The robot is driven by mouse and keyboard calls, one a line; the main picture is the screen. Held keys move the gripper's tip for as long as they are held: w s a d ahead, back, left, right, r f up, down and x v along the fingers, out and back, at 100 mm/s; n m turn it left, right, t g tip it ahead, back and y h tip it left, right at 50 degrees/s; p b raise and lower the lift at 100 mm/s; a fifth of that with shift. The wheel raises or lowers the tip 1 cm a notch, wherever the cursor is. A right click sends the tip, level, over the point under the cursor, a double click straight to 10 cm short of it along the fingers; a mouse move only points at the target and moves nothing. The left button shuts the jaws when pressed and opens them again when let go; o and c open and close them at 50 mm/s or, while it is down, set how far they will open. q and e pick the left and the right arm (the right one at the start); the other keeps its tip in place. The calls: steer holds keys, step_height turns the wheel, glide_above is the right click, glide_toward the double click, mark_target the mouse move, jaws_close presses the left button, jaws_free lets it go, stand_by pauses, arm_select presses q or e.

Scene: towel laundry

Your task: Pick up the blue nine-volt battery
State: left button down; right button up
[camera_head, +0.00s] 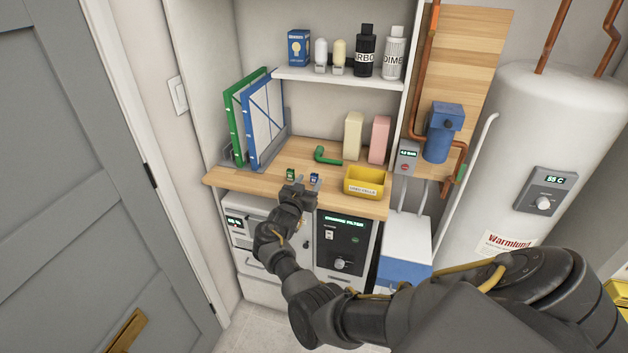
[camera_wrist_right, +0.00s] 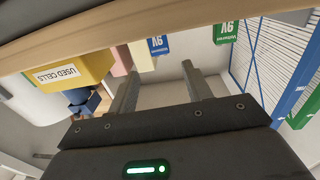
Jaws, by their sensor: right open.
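The blue nine-volt battery (camera_head: 314,179) stands on the wooden counter near its front edge, left of the yellow bin. A green nine-volt battery (camera_head: 290,174) stands just left of it. My right gripper (camera_head: 299,186) is at the counter's front edge, close in front of the two batteries. In the right wrist view, which is upside down, the open, empty fingers (camera_wrist_right: 161,68) point toward the blue battery (camera_wrist_right: 158,45), and the green battery (camera_wrist_right: 226,31) is to its right. I cannot tell the exact gap to the blue battery. My left gripper is out of view.
The yellow bin (camera_head: 367,182), labelled used cells, stands right of the batteries. A green bent pipe piece (camera_head: 327,155) lies behind them. A shelf (camera_head: 345,80) with bottles hangs above. The counter (camera_head: 240,177) is bare at its front left.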

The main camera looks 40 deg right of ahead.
mark_target(313, 175)
steer(key=w+d, duration=0.1)
steer(key=w+d+f+b, duration=0.1)
steer(key=d, duration=0.1)
steer(key=shift+w+d, duration=0.2)
steer(key=shift+w+f, duration=0.1)
steer(key=shift+w, duration=0.1)
steer(key=shift+s+a+r, duration=0.1)
steer(key=shift+s+r, duration=0.15)
steer(key=shift+c, duration=0.6)
steer(key=shift+s+r, duration=0.1)
steer(key=shift+c, duration=1.1)
steer(key=c, duration=0.7)
